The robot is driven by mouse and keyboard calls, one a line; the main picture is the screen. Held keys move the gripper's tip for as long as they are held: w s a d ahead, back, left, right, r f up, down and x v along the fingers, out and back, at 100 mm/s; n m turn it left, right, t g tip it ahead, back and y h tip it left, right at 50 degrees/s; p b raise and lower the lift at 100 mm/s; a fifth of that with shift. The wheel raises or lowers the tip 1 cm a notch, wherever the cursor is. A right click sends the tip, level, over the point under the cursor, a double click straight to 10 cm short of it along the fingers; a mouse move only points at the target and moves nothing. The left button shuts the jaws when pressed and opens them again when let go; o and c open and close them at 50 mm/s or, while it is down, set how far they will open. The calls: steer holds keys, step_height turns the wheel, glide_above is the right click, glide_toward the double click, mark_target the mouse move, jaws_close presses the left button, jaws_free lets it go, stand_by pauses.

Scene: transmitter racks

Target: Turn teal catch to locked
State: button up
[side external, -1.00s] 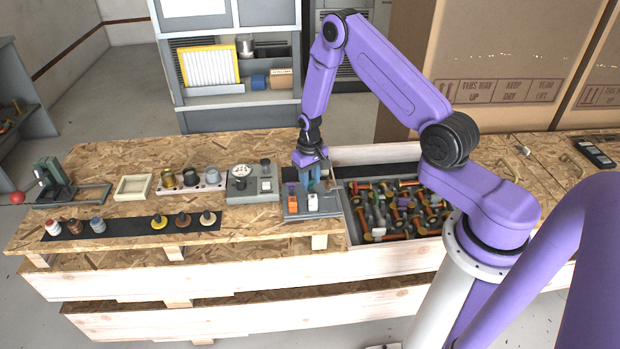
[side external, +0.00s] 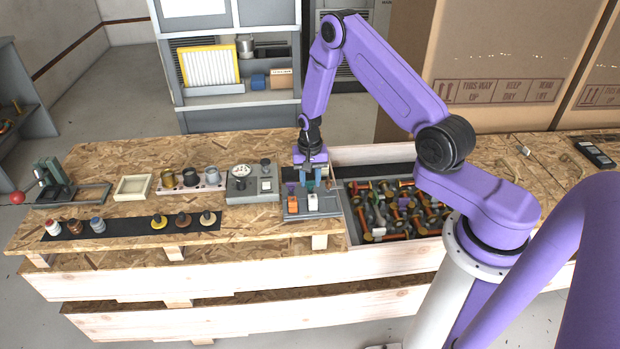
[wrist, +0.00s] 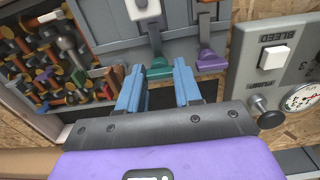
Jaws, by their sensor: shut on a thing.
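The teal catch (wrist: 158,69) shows in the wrist view between my gripper's two blue fingers, at the edge of a grey panel (wrist: 178,45). My gripper (wrist: 159,88) is shut on the teal catch; the exact finger contact is partly hidden. In the side view my gripper (side external: 309,184) points down at the back of the grey panel (side external: 325,213), and its fingers hide the teal catch there. A purple catch (wrist: 211,60) sits beside the teal one in the wrist view, clear of the fingers.
White (side external: 313,202) and orange (side external: 292,205) parts stand on the panel's front. A bin of mixed parts (side external: 350,226) is immediately right. A grey gauge box (side external: 240,190) is immediately left, with a black knob near my gripper in the wrist view.

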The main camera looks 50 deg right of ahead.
mark_target(310, 181)
stand_by(0.3)
steer(key=o, duration=1)
steer(key=shift+o, duration=0.2)
step_height(310, 181, up, 18)
steer(key=shift+f, duration=0.25)
